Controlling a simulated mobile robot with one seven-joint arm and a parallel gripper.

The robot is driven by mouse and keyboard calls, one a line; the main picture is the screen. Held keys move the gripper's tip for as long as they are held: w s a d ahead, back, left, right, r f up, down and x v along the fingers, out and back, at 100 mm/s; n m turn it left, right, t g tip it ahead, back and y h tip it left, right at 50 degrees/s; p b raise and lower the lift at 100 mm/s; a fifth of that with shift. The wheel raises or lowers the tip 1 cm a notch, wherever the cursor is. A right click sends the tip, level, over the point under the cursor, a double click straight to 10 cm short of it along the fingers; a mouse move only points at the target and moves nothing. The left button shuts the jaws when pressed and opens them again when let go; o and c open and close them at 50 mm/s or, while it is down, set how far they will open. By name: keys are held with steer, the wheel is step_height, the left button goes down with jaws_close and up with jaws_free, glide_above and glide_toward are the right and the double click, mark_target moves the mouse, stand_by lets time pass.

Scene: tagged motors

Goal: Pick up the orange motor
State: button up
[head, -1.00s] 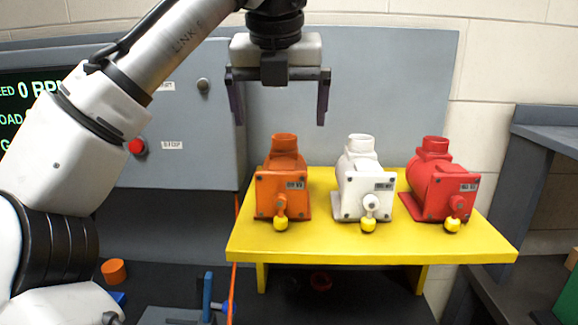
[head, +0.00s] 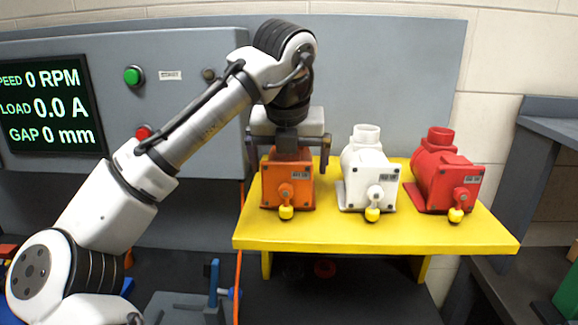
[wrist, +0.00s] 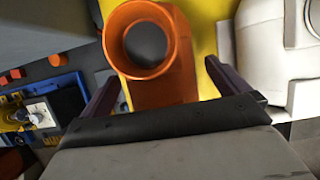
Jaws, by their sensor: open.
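The orange motor (head: 288,190) stands at the left end of the yellow table, with a yellow ball on a short lever at its front. My gripper (head: 289,160) is at its top, lowered from above, with one finger on each side; the gripper hides the motor's upper port in the head view. A gap shows beside each finger, and I cannot tell whether either touches the motor.
A white motor (head: 368,180) stands close to the right of the orange one, near my right finger. A red motor (head: 445,178) stands farther right. The yellow table (head: 375,232) has bare room along its front. A grey panel with a screen (head: 48,105) stands behind at left.

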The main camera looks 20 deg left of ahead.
steer(key=shift+w+f, duration=0.1)
steer(key=shift+f, duration=0.15)
steer(key=c, duration=2)
steer(key=shift+r, duration=0.2)
steer(key=shift+c, duration=0.2)
